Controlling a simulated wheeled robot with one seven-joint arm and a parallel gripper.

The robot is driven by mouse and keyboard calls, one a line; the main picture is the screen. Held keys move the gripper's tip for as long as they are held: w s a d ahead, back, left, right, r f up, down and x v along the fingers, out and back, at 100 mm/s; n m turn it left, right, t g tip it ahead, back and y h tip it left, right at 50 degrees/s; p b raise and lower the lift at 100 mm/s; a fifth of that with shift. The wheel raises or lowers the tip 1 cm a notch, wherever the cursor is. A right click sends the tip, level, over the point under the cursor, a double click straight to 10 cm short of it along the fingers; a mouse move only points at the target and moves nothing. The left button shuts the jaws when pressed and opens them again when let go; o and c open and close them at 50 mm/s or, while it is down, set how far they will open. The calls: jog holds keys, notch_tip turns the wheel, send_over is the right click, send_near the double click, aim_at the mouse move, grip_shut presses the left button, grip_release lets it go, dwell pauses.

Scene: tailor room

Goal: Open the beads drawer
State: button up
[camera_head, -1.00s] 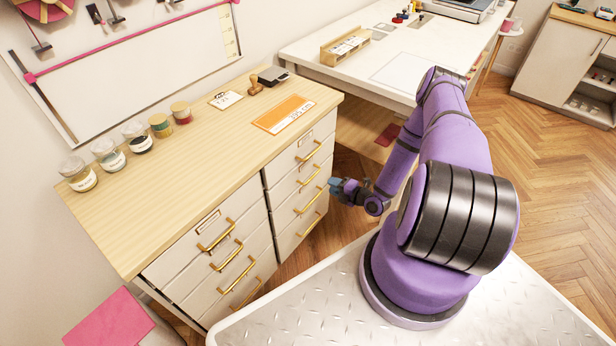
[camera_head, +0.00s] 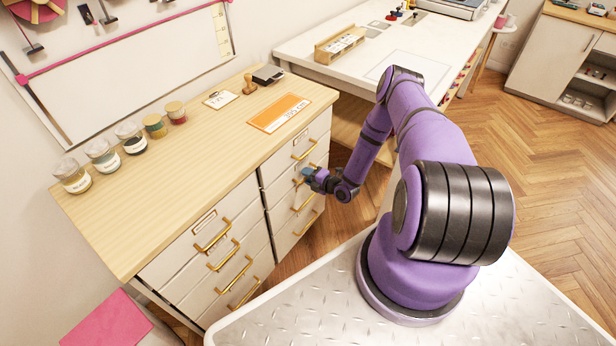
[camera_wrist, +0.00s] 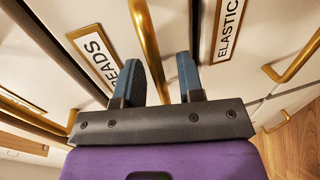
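The beads drawer (camera_head: 290,191) appears to be the second from the top in the right column of the wooden-topped cabinet, and it looks closed. In the wrist view its BEADS label (camera_wrist: 97,51) lies left of its gold bar handle (camera_wrist: 147,40). My gripper (camera_wrist: 160,62) is open, with one blue-grey finger on each side of that handle. I cannot tell whether a finger touches it. In the head view my gripper (camera_head: 302,176) is at the drawer front and covers much of the handle.
The drawer with the ELASTIC label (camera_wrist: 229,27) sits beside the beads drawer, with its own gold handle (camera_wrist: 293,60). The cabinet top (camera_head: 185,182) holds jars, a stamp and an orange card. A white table (camera_head: 345,75) stands behind. Wooden floor (camera_head: 545,170) is open at right.

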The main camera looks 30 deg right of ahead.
grip_shut()
jog(key=shift+s, duration=0.15)
jog(key=f+v, duration=0.2)
jog(key=v, duration=1.1)
jog(key=s+f+v, duration=0.1)
jog(key=f+v, duration=0.2)
jog(key=v, duration=0.9)
jog(key=shift+s+d, duration=0.3)
jog(key=shift+s, duration=0.1)
jog(key=shift+f, duration=0.1)
grip_release()
